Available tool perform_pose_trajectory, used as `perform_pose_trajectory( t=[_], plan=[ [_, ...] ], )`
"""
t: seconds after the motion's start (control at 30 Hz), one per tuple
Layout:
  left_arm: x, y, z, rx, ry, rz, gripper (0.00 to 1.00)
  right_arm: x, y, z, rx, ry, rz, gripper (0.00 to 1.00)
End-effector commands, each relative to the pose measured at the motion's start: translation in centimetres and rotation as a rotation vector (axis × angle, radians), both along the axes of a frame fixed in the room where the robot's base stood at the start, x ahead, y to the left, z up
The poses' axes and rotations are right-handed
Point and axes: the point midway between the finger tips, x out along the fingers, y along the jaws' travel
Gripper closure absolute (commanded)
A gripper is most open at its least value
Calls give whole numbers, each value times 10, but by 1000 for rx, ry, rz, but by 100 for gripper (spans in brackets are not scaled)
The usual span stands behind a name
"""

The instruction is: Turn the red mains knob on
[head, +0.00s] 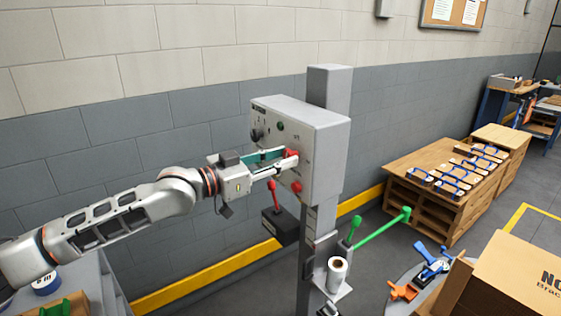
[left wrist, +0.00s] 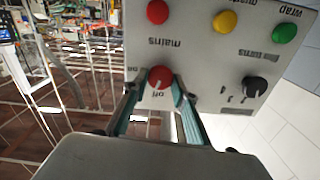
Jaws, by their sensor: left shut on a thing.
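The red mains knob (left wrist: 159,77) is on the grey face of a control box (head: 318,130). My right gripper is in neither view.
Red (left wrist: 157,11), yellow (left wrist: 225,21) and green (left wrist: 284,32) round parts and a black knob (left wrist: 255,87) share the panel. A grey post (head: 331,85) carries the box. A black box with a red lever (head: 274,196) and a green lever (head: 385,227) are below.

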Motion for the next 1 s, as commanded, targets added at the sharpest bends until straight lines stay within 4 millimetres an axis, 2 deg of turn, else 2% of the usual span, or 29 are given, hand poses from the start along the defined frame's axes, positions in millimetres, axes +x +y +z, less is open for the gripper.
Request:
perform_pose_trajectory(
  t=[0.17,0.77,0.87,1.0],
  plan=[
    [0,0,1,101,-138,0,94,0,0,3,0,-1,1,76],
    [-2,-1,0,436,-596,-2,94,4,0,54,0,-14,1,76],
    [-2,-1,-1,491,-672,-2,94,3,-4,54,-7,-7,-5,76],
    [-2,-1,-2,564,-772,-1,94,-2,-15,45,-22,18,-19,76]
  ],
)
